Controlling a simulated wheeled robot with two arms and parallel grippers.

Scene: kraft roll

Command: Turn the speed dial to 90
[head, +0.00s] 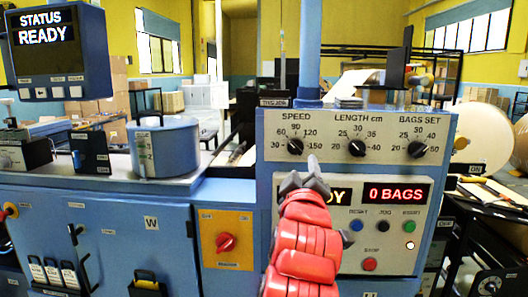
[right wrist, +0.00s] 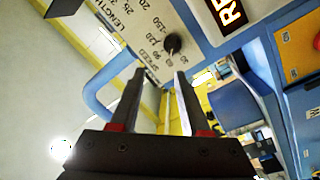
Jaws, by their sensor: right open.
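The speed dial (head: 296,146) is a small black knob at the upper left of the grey control panel (head: 345,120). Its printed scale runs 30, 60, 90, 120, 150. I cannot make out clearly where its pointer sits. My right gripper (head: 305,172), on a red arm, is just below the dial in the head view, apart from it. In the right wrist view, my right gripper (right wrist: 160,75) is open and empty, and the dark knob (right wrist: 172,43) lies beyond its fingertips, near the SPEED lettering. My left gripper is not in view.
The length dial (head: 357,147) and bags set dial (head: 417,148) sit to the right. Below are a red "0 BAGS" display (head: 397,193), a status display partly hidden by my arm, and several coloured buttons. A red switch (head: 226,243) is at lower left.

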